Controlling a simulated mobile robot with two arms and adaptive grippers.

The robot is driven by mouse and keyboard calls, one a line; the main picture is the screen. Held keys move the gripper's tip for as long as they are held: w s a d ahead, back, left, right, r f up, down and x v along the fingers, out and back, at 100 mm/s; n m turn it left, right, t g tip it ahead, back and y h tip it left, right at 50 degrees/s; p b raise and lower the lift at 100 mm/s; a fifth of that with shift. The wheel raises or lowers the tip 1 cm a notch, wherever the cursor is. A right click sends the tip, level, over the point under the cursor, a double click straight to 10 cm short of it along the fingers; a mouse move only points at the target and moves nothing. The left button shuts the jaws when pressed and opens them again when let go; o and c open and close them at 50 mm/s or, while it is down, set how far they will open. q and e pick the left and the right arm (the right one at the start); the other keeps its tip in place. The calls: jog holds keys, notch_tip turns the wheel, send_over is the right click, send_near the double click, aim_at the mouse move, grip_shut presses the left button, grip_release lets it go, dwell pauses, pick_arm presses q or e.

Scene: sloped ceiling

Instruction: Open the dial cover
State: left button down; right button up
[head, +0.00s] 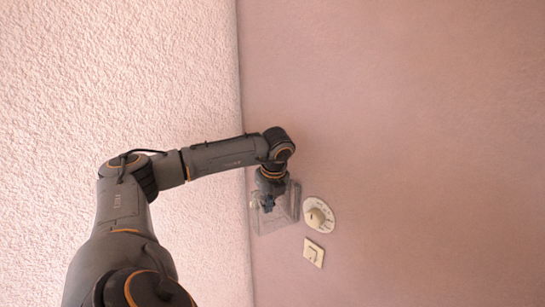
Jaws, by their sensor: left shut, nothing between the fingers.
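The clear dial cover (288,212) is a see-through box standing out from the pink wall, just left of the dial. The round white dial (318,215) with its knob is not behind the cover in this view; its face shows bare. My left gripper (267,204) is shut and empty, at the cover's left part, and overlaps the clear box in the picture. I cannot tell whether the fingers touch the cover. The fingertips are small and partly seen through the clear plastic. My right gripper is not in view.
A square cream wall switch (313,252) sits just below the dial. The pink wall (430,150) is bare to the right. A rough, pale textured surface (120,70) fills the left side and meets the pink wall along an edge behind my arm.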

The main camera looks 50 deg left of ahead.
pick_arm(q)
jog(key=shift+w+a+b, duration=0.25)
jog(key=shift+a+b, duration=0.05)
jog(key=shift+a, duration=0.25)
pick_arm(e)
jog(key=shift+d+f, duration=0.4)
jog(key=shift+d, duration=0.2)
pick_arm(q)
jog(key=v, duration=1.2)
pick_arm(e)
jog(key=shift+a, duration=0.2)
pick_arm(q)
jog(key=shift+s, duration=0.1)
